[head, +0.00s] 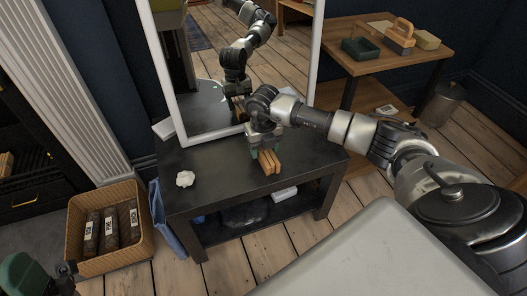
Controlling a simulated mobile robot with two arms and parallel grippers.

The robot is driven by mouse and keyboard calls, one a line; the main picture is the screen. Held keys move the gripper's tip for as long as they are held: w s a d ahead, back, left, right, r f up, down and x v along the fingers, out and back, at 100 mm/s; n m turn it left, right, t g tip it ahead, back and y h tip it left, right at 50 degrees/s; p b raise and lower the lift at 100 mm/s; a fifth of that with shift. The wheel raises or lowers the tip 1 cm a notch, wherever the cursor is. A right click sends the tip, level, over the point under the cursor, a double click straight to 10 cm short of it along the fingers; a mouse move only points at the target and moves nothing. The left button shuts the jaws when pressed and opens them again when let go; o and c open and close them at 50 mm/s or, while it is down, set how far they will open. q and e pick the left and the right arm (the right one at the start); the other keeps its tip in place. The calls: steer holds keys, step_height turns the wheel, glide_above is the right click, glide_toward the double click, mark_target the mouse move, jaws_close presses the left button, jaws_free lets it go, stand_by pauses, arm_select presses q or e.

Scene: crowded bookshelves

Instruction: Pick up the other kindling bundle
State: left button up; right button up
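A kindling bundle (270,168) of light tan sticks is on the dark low table, near the middle of the head view. My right gripper (265,154) points down over it, with a greenish finger on each side of the sticks. The fingers look close to the bundle's sides, but whether they press on it cannot be told. The bundle's far end is hidden by the gripper. My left gripper (66,270) shows only in part at the lower left corner, apart from the bundle.
The dark table (215,211) carries a white crumpled lump (185,179) and a leaning white-framed mirror (161,62) that reflects my arm. A wicker basket (141,191) with dark labelled packs stands on the floor at left. A wooden side table (352,66) stands at back right.

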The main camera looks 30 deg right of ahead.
steer(key=c, duration=0.6)
steer(key=shift+r, duration=0.15)
